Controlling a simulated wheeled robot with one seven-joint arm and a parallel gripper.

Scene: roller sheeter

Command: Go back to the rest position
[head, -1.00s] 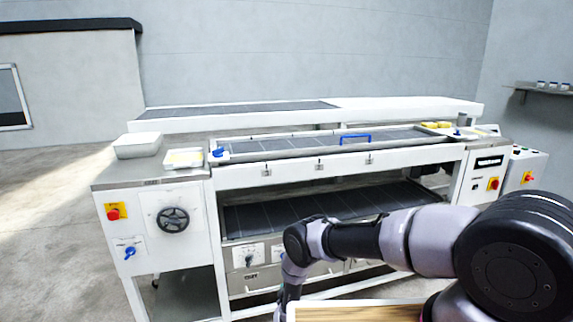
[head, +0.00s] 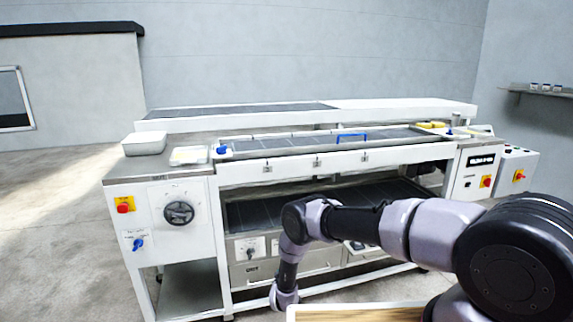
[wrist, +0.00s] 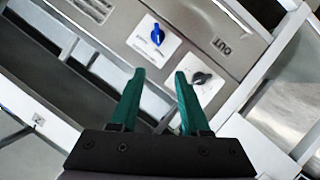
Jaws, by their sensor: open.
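My gripper (wrist: 158,85) shows in the wrist view with two green fingers apart and nothing between them. Beyond its tips is the grey lower control panel of the sheeter, with a blue knob (wrist: 157,34) and a dark knob (wrist: 200,78), apart from the fingers. In the head view my arm reaches from the right, bends and hangs down in front of the sheeter's lower front. The gripper itself is not clearly seen there.
A wooden board (head: 360,314) is close at the bottom. Floor at left is clear.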

